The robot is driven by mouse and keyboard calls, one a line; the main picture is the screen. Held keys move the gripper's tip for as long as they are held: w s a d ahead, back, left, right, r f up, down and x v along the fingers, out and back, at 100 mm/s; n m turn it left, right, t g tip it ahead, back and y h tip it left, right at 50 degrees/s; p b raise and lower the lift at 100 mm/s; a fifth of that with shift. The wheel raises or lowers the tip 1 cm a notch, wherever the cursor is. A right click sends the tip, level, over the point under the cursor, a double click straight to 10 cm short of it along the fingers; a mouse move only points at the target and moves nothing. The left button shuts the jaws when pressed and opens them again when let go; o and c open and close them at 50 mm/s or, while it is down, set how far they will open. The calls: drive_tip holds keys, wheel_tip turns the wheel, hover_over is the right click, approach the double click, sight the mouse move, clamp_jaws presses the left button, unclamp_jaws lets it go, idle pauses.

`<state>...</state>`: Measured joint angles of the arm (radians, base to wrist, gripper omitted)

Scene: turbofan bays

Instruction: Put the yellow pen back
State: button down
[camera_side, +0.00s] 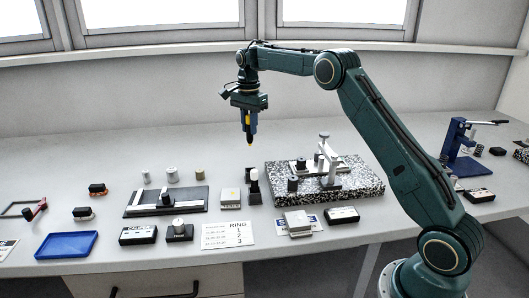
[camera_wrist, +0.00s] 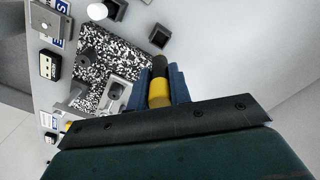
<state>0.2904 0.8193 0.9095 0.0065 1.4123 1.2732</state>
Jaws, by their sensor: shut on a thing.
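In the wrist view the pen (camera_wrist: 159,92) shows as a yellow and dark cylinder between the two blue fingers of my gripper (camera_wrist: 165,82). The fingers are shut on it. A small black stand with a pale top (camera_side: 254,186) stands on the table below the pen, left of the speckled plate. I cannot tell whether it is a pen holder.
A black and white speckled plate (camera_side: 365,190) carries a gauge stand (camera_side: 328,165). A blue tray (camera_side: 67,244), a dark fixture board (camera_side: 166,201), a RING card (camera_side: 228,234) and a blue press (camera_side: 460,150) also lie or stand on the table. The air around my gripper is clear.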

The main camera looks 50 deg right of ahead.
drive_tip(key=shift+f, duration=6.3)
drive_tip(key=shift+f, duration=0.15)
drive_tip(key=c, duration=1.3)
unclamp_jaws()
wheel_tip(320, 180, up, 12)
drive_tip(key=shift+f, duration=0.1)
drive_tip(key=shift+r, duration=0.3)
